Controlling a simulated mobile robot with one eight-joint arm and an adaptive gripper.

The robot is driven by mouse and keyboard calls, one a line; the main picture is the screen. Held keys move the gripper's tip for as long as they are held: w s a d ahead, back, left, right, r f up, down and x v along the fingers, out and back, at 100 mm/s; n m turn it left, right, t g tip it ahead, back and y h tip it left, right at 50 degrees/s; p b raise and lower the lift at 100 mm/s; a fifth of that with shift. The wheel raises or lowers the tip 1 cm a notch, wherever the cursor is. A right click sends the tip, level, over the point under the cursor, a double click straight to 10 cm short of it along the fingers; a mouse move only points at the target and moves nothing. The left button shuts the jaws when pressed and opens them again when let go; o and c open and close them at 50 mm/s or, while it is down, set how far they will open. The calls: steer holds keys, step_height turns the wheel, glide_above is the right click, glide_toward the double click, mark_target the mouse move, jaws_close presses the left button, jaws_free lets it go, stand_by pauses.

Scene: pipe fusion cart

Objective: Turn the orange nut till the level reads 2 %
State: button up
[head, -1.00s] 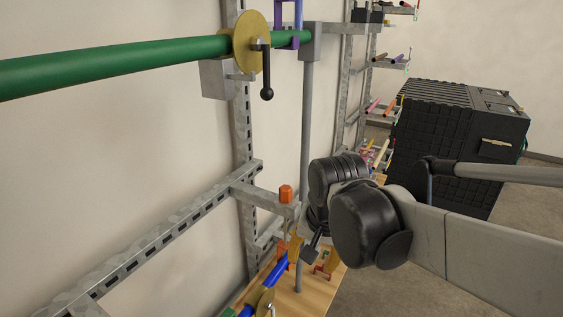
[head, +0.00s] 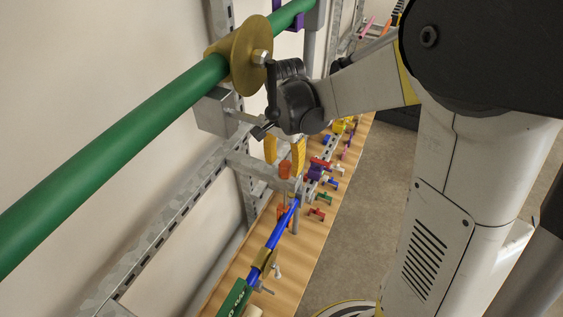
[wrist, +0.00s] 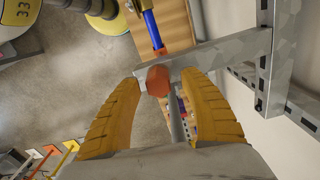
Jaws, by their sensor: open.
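The orange nut (head: 285,168) sits on the end of a grey metal bracket arm. In the wrist view the nut (wrist: 158,80) shows as an orange-red hexagon, just beyond and between the fingertips. My gripper (head: 284,160) is open, with its yellow fingers pointing down on either side of the nut. In the wrist view the gripper (wrist: 165,88) shows a gap between each finger and the nut, and nothing is held.
A green pipe (head: 120,155) with a brass disc (head: 240,58) runs close above and left of my gripper. A grey slotted frame (head: 165,225) stands along the wall. A wooden shelf (head: 300,262) below holds a blue pipe (head: 282,225) and several coloured fittings.

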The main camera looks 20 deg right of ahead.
steer(key=shift+w+f, duration=0.15)
steer(key=shift+f, duration=0.5)
steer(key=shift+s+f, duration=0.3)
steer(key=shift+s, duration=0.2)
steer(key=shift+w+f, duration=0.1)
steer(key=shift+w, duration=0.2)
steer(key=shift+c, duration=0.8)
steer(key=shift+s, duration=0.1)
jaws_close()
steer(key=shift+n, duration=0.3)
